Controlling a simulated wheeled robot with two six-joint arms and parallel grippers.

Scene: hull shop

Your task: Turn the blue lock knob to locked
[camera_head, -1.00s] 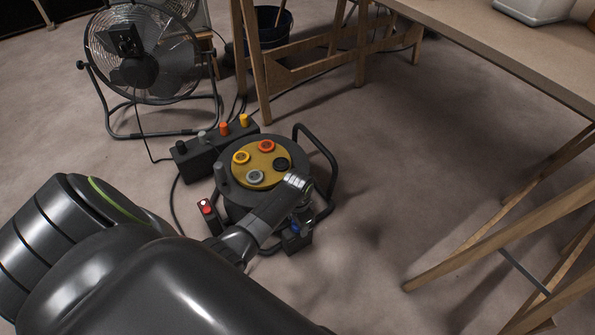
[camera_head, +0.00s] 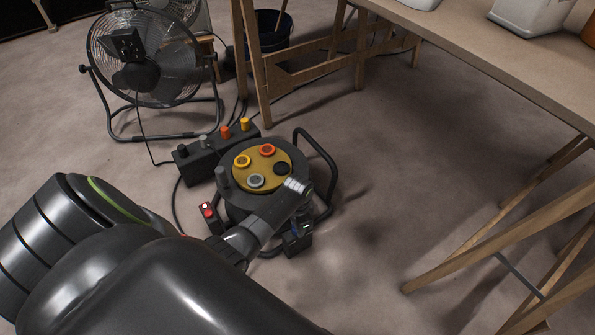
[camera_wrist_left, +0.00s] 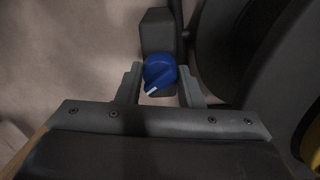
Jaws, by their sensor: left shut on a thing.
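The blue lock knob (camera_wrist_left: 160,70) is round with a white pointer line, which points to the lower left in the left wrist view. It sits on a small dark box (camera_wrist_left: 157,30), which also shows in the head view (camera_head: 298,244) beside the cable reel. My left gripper (camera_wrist_left: 160,77) has one finger on each side of the knob and is shut on it. In the head view my left arm reaches in from the left, and its wrist and gripper largely hide the knob. My right gripper is not in view.
A cable reel (camera_head: 238,206) with a yellow socket face and a tube frame stands close beside the box. A red-button switch (camera_head: 208,210), a socket block (camera_head: 197,167) and a fan (camera_head: 140,75) are to the left. A wooden workbench (camera_head: 480,45) is at right. Floor between is clear.

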